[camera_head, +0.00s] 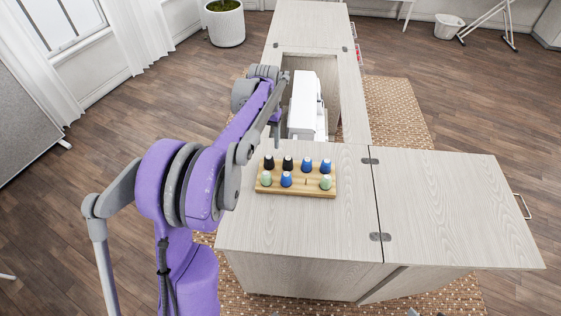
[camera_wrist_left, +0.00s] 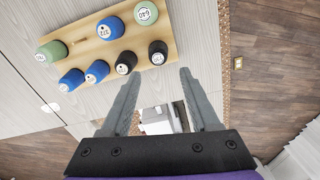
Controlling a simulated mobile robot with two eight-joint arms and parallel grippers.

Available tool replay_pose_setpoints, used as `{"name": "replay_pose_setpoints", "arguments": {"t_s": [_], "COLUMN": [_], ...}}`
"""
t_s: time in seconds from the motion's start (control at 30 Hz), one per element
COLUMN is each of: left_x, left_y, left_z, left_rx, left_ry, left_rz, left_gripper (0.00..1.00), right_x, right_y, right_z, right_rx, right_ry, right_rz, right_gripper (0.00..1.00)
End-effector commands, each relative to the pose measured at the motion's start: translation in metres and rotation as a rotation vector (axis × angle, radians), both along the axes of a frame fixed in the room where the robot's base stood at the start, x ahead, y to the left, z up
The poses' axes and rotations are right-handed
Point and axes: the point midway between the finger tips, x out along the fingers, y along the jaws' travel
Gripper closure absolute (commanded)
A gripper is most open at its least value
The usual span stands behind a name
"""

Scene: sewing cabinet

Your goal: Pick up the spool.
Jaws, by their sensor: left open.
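Several spools stand upright on a wooden rack (camera_head: 296,192) on the cabinet top: two black spools (camera_head: 269,162), three blue spools (camera_head: 306,164) and two green spools (camera_head: 325,182). The pictures do not single one out. In the left wrist view, a black spool (camera_wrist_left: 158,52) is just beyond the fingertips, with another black spool (camera_wrist_left: 126,62) beside it. My left gripper (camera_wrist_left: 158,78) is open and empty, apart from the spools. In the head view it (camera_head: 276,118) is partly hidden by its own arm, behind the rack.
A white sewing machine (camera_head: 304,103) stands in the cabinet's opening behind the rack, close to my left gripper. One rack peg (camera_head: 306,181) is bare. The cabinet top (camera_head: 345,215) is clear right of the rack, and the hinged side leaf (camera_head: 450,205) is empty.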

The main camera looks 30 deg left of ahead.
Motion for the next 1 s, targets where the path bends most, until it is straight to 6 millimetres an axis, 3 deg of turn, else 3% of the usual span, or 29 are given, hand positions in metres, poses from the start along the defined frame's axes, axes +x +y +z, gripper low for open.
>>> {"name": "replay_pose_setpoints", "arguments": {"t_s": [0.1, 0.37, 0.67, 0.97, 1.0], "left_x": [0.000, 0.000, -0.001, -0.002, -0.002], "left_y": [-0.001, -0.002, -0.005, -0.005, -0.005], "left_z": [-0.021, -0.043, -0.085, -0.091, -0.091], "left_rx": [0.000, 0.001, 0.001, 0.001, 0.001], "left_ry": [-0.001, -0.002, -0.002, -0.002, -0.002], "left_rz": [-0.001, -0.002, -0.002, -0.001, -0.001], "left_gripper": [0.38, 0.38, 0.38, 0.38, 0.42], "right_x": [0.000, -0.001, 0.000, -0.001, -0.001], "right_y": [0.000, 0.000, 0.000, 0.000, 0.000], "right_z": [-0.002, -0.002, -0.002, -0.002, -0.002], "right_rx": [0.000, 0.000, 0.000, 0.000, 0.000], "right_ry": [0.001, 0.001, 0.001, 0.001, 0.001], "right_rz": [0.000, 0.000, 0.000, 0.000, 0.000], "right_gripper": [0.50, 0.50, 0.50, 0.50, 0.50]}}
